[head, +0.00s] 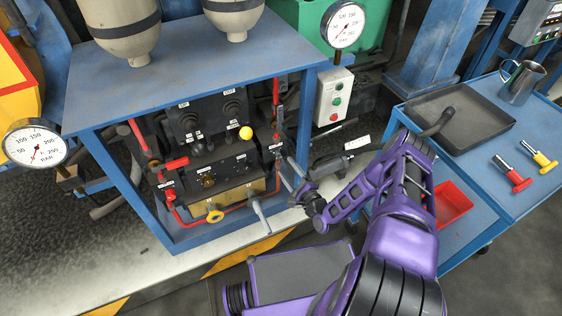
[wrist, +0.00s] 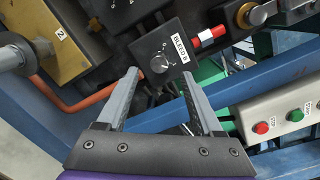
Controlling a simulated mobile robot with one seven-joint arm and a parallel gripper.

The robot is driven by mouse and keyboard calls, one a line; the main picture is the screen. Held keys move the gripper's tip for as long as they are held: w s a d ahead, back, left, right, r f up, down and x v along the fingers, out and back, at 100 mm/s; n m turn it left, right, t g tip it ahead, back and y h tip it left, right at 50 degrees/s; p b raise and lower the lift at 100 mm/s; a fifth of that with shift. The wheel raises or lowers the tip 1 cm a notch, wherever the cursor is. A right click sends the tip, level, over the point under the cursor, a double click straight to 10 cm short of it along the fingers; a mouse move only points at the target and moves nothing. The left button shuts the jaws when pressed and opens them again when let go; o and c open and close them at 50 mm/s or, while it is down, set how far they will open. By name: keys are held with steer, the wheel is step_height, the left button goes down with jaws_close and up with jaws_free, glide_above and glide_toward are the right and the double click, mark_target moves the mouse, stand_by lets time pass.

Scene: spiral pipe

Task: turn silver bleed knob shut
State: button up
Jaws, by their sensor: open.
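The silver bleed knob (wrist: 160,63) shows in the wrist view on a dark block, beside a white label reading BLEED B (wrist: 181,47). A small pointer mark shows on its face. My gripper (wrist: 159,76) is open, with one finger to the left and one to the right of the knob in the picture. No contact with the knob shows, and the depth between tips and knob is hard to tell. In the head view my gripper (head: 289,172) is at the right side of the valve panel (head: 218,160); the knob cannot be made out there.
A red-sleeved part (wrist: 208,36) and a brass fitting (wrist: 253,14) lie close right of the knob. An orange pipe (wrist: 72,104) runs left. A button box (wrist: 285,116) and blue frame bar (wrist: 250,88) are near the right finger. A blue cart (head: 480,180) stands at right.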

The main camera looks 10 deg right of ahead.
mark_target(279, 158)
steer(key=x, duration=0.5)
steer(key=shift+w, duration=0.1)
jaws_close()
